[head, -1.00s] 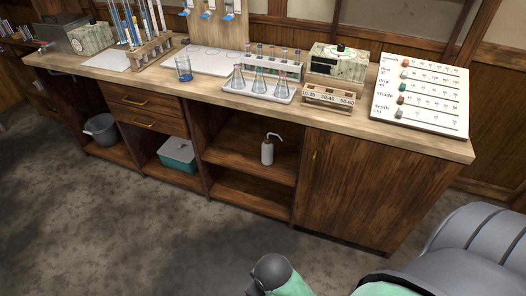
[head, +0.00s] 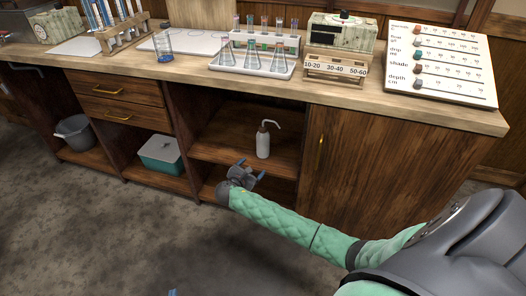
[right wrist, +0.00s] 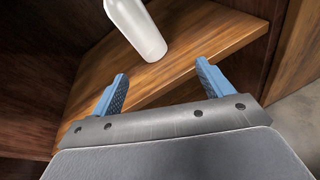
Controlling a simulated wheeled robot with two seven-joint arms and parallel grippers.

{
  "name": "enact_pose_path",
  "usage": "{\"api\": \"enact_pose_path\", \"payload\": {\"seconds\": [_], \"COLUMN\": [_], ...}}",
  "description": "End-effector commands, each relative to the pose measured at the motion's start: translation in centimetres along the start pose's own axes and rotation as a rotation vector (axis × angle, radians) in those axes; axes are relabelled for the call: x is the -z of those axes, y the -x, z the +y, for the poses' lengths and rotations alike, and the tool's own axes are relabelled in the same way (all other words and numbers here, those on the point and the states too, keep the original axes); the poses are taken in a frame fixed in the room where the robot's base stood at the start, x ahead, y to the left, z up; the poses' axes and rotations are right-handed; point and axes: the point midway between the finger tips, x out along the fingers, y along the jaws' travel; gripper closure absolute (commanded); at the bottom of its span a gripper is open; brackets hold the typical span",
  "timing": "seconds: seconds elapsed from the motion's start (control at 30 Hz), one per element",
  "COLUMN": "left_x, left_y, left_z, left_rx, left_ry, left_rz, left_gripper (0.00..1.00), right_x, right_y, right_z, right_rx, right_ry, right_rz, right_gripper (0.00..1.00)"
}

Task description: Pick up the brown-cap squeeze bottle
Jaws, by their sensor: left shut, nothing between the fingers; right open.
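The squeeze bottle (head: 263,143), white with a brown cap and a bent pale spout, stands upright on the middle shelf of the open cabinet bay. My right gripper (head: 248,172) is open and empty, in front of the shelf and below the bottle in the head view. In the right wrist view, the bottle's white lower body (right wrist: 138,28) stands on the wooden shelf beyond the open fingers (right wrist: 161,76), apart from them; its cap is out of frame. Only a blue tip of my left gripper (head: 172,292) shows at the bottom edge; it is shut and empty.
The shelf's front edge (right wrist: 170,82) lies close to my right fingers. A closed cabinet door (head: 370,165) is right of the bay. A teal bin (head: 160,155) and grey bucket (head: 75,132) stand in lower bays. Glassware and racks crowd the worktop (head: 190,75).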

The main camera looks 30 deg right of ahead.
Motion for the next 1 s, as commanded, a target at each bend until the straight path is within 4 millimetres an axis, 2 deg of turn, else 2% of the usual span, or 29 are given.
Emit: {"api": "enact_pose_path", "payload": {"seconds": [0.03, 0.1, 0.23, 0.47, 0.7, 0.87, 1.0], "left_x": [-1.2, -1.7, -2.1, -1.4, 1.2, 2.4, 4.7], "left_y": [-0.7, -1.2, -1.7, -1.8, -1.6, -1.5, -1.1], "left_z": [0.0, 0.1, 0.2, 0.4, 0.5, 0.6, 0.8], "left_rx": [-0.003, -0.007, -0.013, -0.016, -0.019, -0.021, -0.024], "left_ry": [-0.001, -0.001, -0.001, -0.004, -0.012, -0.015, -0.022], "left_rz": [0.034, 0.078, 0.134, 0.187, 0.266, 0.301, 0.373], "left_gripper": [1.0, 1.0, 1.0, 1.0, 1.0, 1.0, 1.0], "right_x": [-0.4, -1.6, -3.3, -4.5, -5.0, -5.2, -5.6], "right_y": [-2.3, -4.3, -6.9, -8.5, -10.3, -11.0, -12.0], "right_z": [0.8, 1.9, 3.1, 3.8, 3.8, 3.9, 4.0], "right_rx": [-0.007, -0.013, -0.011, -0.007, -0.007, -0.007, -0.006], "right_ry": [0.058, 0.135, 0.233, 0.286, 0.284, 0.283, 0.282], "right_rz": [-0.06, -0.128, -0.215, -0.26, -0.259, -0.258, -0.257], "right_gripper": [0.21, 0.21, 0.21, 0.21, 0.21, 0.21, 0.21]}}
